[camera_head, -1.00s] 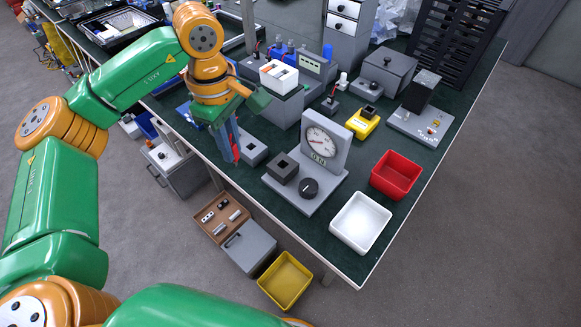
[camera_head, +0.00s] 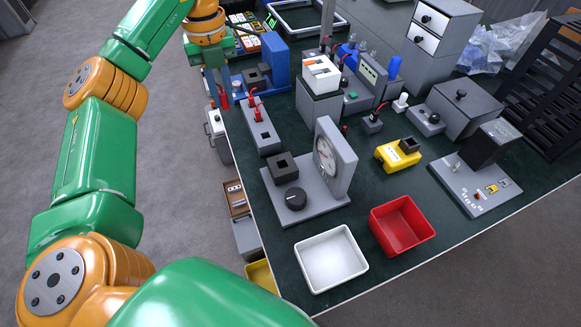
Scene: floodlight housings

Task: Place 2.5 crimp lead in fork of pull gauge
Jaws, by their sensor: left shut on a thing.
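The pull gauge has a grey base plate (camera_head: 325,206), an upright panel with a round dial (camera_head: 325,157), a black knob and a dark square block (camera_head: 283,166) with an opening on top. I cannot make out the fork's shape. My left gripper (camera_head: 219,98) points down at the table's left edge, behind and left of the gauge. It is shut on a thin red thing (camera_head: 224,97), likely a crimp lead, mostly hidden by the fingers. More red leads (camera_head: 256,106) stand in a long grey holder (camera_head: 262,136) between gripper and gauge. My right gripper is out of view.
A white bin (camera_head: 331,285) and a red bin (camera_head: 424,236) stand in front of the gauge. A yellow device (camera_head: 393,155) is to its right. A blue machine (camera_head: 268,62) stands just right of the left gripper. Green mat is bare around the gauge.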

